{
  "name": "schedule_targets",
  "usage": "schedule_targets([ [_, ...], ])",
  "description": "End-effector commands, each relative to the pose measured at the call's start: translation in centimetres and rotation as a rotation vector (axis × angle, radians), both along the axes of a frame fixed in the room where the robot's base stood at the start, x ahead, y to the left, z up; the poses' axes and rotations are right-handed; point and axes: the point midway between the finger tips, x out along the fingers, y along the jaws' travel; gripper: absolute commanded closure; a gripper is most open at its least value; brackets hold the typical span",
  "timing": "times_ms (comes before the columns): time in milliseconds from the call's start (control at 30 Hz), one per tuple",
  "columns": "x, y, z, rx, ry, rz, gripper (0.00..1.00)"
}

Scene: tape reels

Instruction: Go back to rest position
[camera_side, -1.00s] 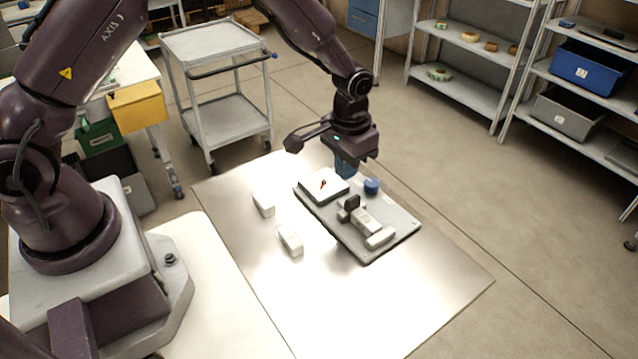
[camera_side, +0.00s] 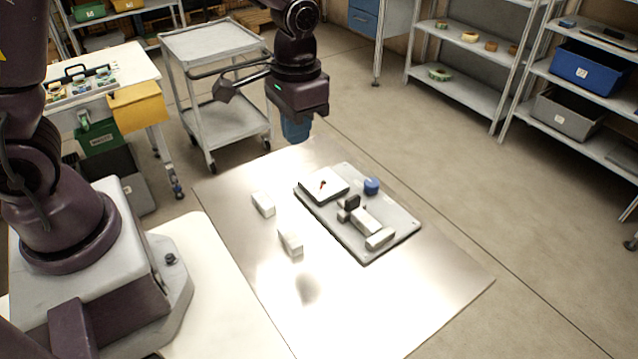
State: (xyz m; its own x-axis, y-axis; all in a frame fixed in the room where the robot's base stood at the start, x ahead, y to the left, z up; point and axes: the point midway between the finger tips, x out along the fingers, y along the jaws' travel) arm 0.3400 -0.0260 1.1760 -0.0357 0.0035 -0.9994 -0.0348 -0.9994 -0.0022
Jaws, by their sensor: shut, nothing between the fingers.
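My gripper (camera_side: 296,130) hangs above the back of the metal work surface, with blue fingers pointing down. It is shut and empty, and clear of everything below. A grey board (camera_side: 352,238) lies on the metal table top (camera_side: 420,300). On the board are a white square block with a small dark and red mark (camera_side: 322,185), a blue round piece (camera_side: 371,186), and a white and dark fixture (camera_side: 362,219).
Two white blocks, one further back (camera_side: 263,204) and one nearer (camera_side: 290,242), lie left of the board. A grey cart (camera_side: 205,42) stands behind. Shelves (camera_side: 455,85) with tape reels and a blue bin (camera_side: 590,68) stand at the right. The front of the table is clear.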

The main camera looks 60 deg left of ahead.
Motion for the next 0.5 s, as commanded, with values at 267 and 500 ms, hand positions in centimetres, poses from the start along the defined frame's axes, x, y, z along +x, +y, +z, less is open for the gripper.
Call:
schedule_targets([
  [267,-6.9,1.4,8.0,-0.009,-0.162,0.000,1.00],
  [500,-12.3,2.2,11.8,-0.011,-0.339,0.012,1.00],
])
